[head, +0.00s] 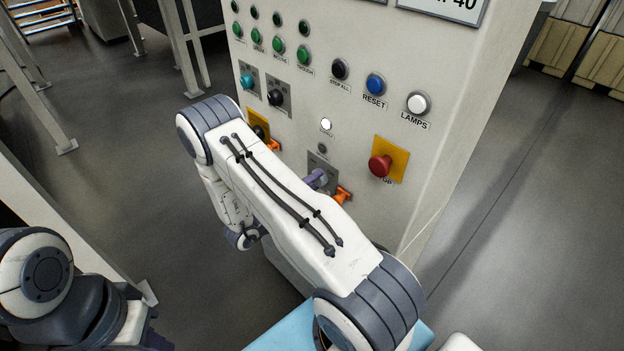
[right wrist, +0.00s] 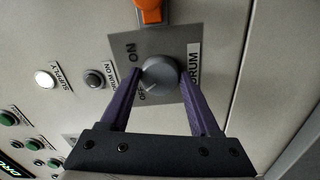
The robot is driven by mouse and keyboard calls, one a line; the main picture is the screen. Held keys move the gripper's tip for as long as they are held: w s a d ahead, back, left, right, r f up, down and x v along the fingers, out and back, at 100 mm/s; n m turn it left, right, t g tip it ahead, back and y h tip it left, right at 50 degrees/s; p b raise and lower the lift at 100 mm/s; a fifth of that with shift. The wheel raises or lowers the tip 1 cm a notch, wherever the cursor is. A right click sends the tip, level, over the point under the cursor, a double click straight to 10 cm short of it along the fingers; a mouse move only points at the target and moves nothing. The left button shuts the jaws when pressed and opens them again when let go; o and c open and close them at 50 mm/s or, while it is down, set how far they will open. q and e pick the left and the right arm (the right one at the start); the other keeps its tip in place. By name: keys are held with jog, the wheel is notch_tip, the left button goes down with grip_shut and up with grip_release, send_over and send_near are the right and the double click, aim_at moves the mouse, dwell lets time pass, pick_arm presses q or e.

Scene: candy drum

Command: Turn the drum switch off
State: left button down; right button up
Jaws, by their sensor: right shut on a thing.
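The drum switch is a round grey knob (right wrist: 161,72) on a grey plate marked ON, OFF and DRUM in the right wrist view. A faint pale line on the knob seems to point toward the OFF label, but it is small. My right gripper (right wrist: 165,88) has its two purple fingers on opposite sides of the knob, shut on it. In the head view my right gripper (head: 316,180) shows only in part at the switch plate (head: 318,160), and my forearm hides much around it. Of my left gripper only a dark scrap (head: 155,341) shows at the bottom edge.
An orange handle (head: 342,195) sits beside the switch plate. A red emergency button (head: 380,165) on a yellow plate is to its right. A lit white supply lamp (head: 326,124) and rows of buttons are above. Open floor lies right of the cabinet.

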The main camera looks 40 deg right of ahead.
jog(key=shift+n+p, duration=0.4)
jog(key=shift+n, duration=0.7)
jog(key=o, duration=1.3)
jog(key=shift+o, duration=0.2)
jog(key=shift+a, duration=0.1)
jog(key=a+b, duration=0.3)
jog(key=a, duration=0.7)
jog(key=shift+s+a, duration=0.15)
jog(key=shift+s, duration=0.25)
